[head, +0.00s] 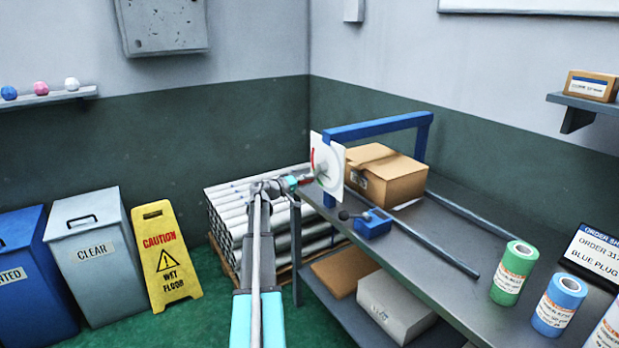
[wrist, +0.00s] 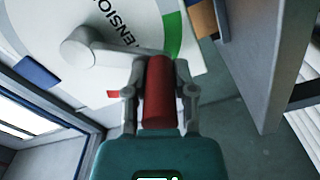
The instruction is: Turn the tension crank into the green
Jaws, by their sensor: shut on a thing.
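The tension crank shows in the wrist view, with a grey arm (wrist: 115,49) running from a round hub (wrist: 80,46) to a red handle (wrist: 158,95). My gripper (wrist: 160,78) is shut on the red handle, with one finger on each side. Behind the crank is a white dial (wrist: 50,25) with part of the word TENSION. The dial's green band (wrist: 173,36) is just above and right of the handle, and a small red patch (wrist: 112,94) shows below the arm. In the head view the dial plate (head: 330,168) is edge-on, with my gripper (head: 300,182) at its left.
A blue frame (head: 380,126) stands over the bench (head: 440,255) behind the dial. A cardboard box (head: 390,180), a blue block with a lever (head: 373,224) and film rolls (head: 513,270) are on the bench. White rolls (head: 230,220) are stacked behind my arm. A caution sign (head: 165,255) stands left.

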